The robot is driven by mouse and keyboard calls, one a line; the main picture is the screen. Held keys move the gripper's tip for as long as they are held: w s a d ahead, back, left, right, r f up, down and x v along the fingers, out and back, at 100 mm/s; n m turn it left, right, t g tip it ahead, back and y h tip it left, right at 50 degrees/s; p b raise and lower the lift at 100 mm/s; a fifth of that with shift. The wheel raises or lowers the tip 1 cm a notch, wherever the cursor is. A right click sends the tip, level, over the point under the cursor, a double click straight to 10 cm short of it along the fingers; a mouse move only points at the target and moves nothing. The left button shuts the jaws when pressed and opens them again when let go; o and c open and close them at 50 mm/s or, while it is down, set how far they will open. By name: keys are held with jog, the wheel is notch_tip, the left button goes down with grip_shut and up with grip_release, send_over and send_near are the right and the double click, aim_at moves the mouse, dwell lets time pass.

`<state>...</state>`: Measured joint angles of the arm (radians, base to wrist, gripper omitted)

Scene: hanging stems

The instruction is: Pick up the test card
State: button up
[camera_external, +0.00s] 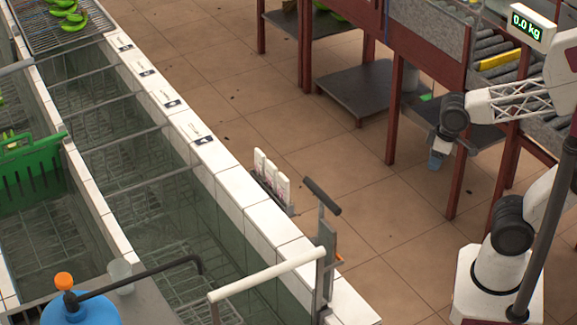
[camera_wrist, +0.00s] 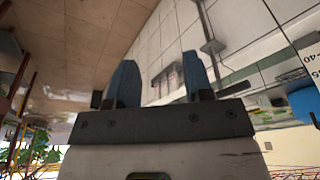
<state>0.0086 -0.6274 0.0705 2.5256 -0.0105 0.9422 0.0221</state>
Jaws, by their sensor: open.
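Several small white cards with dark print lie in a row on the tiled wall top; the nearest card (camera_external: 202,139) is left of centre in the external view. I cannot tell which one is the test card. Several upright white packs (camera_external: 270,178) stand in a holder on the outer side of the wall. My gripper (camera_external: 437,160) hangs at the right over the brown floor, well apart from the cards and packs. In the wrist view, its two blue fingers (camera_wrist: 158,62) are spread apart with nothing between them.
Water tanks with wire racks (camera_external: 120,165) fill the left. A white-handled metal frame (camera_external: 265,275) and a blue container (camera_external: 80,308) are in front. A dark red conveyor stand (camera_external: 395,110) with a 0.0 kg display (camera_external: 526,26) is near my arm. The tiled floor between is open.

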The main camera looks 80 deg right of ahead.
jog(key=w+d+r+m, duration=0.1)
jog(key=w+r+m, duration=0.15)
jog(key=w, duration=1.15)
jog(key=m+g, duration=0.3)
jog(key=m, duration=0.3)
send_over(272, 164)
jog(key=f, duration=1.4)
jog(key=shift+s+a, duration=0.15)
jog(key=shift+s, duration=0.15)
jog(key=shift+w+f, duration=0.4)
jog(key=shift+f, duration=0.05)
jog(key=shift+f, duration=1.25)
jog(key=shift+f, duration=0.15)
